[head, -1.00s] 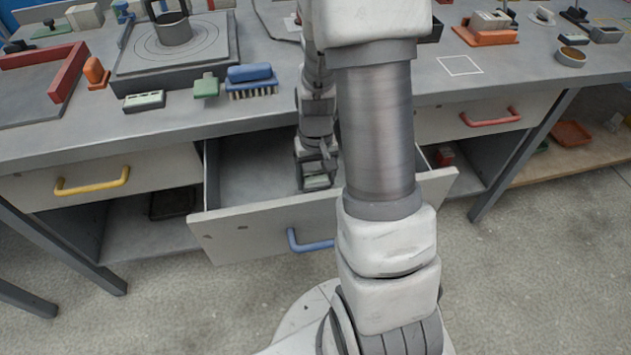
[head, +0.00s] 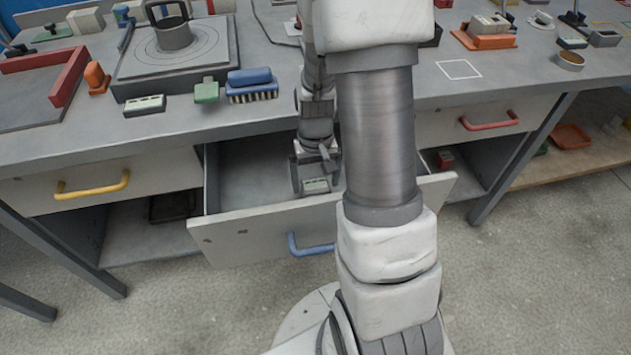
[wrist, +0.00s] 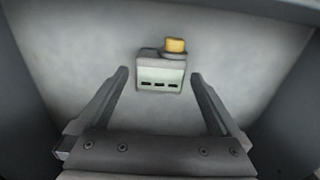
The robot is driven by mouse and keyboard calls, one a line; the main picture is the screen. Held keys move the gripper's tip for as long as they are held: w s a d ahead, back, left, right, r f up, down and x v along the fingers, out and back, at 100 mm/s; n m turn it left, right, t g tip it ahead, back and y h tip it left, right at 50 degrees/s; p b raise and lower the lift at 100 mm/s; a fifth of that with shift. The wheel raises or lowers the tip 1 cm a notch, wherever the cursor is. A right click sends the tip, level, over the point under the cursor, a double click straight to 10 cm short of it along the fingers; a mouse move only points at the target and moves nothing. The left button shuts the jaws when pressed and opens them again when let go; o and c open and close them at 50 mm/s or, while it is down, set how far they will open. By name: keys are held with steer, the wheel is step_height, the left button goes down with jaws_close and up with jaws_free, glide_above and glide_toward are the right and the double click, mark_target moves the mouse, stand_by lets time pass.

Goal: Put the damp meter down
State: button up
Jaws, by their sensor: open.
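The damp meter (wrist: 160,78) has a pale green face with three dark marks and a yellow part at its far end. It lies on the floor of the pulled-out drawer (head: 245,165). In the head view the meter (head: 316,185) shows small near the drawer's front panel. My gripper (wrist: 160,76) is open, with one finger on each side of the meter and a gap on both sides. In the head view my gripper (head: 315,176) is inside the drawer, partly hidden by my arm.
The drawer front has a blue handle (head: 308,246). The drawer floor around the meter looks bare. On the bench above stand a similar small grey device (head: 144,105), a green block (head: 206,91), a blue brush (head: 251,84) and a round-marked plate (head: 180,62). A red-handled drawer (head: 489,121) is shut.

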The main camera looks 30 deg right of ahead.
step_height(320, 180, up, 10)
steer(key=p, duration=0.3)
step_height(320, 180, up, 13)
steer(key=n+t, duration=0.2)
steer(key=t, duration=0.1)
glide_above(315, 184)
steer(key=s+a, duration=0.5)
steer(key=a, duration=0.2)
steer(key=s+a+r+n+t, duration=0.1)
steer(key=s+a+r+t, duration=0.1)
steer(key=s+r, duration=0.4)
steer(key=shift+s+a+t, duration=0.3)
steer(key=shift+s+a, duration=0.4)
steer(key=shift+a, duration=0.1)
steer(key=shift+r, duration=0.15)
step_height(315, 184, up, 16)
steer(key=p, duration=1.6)
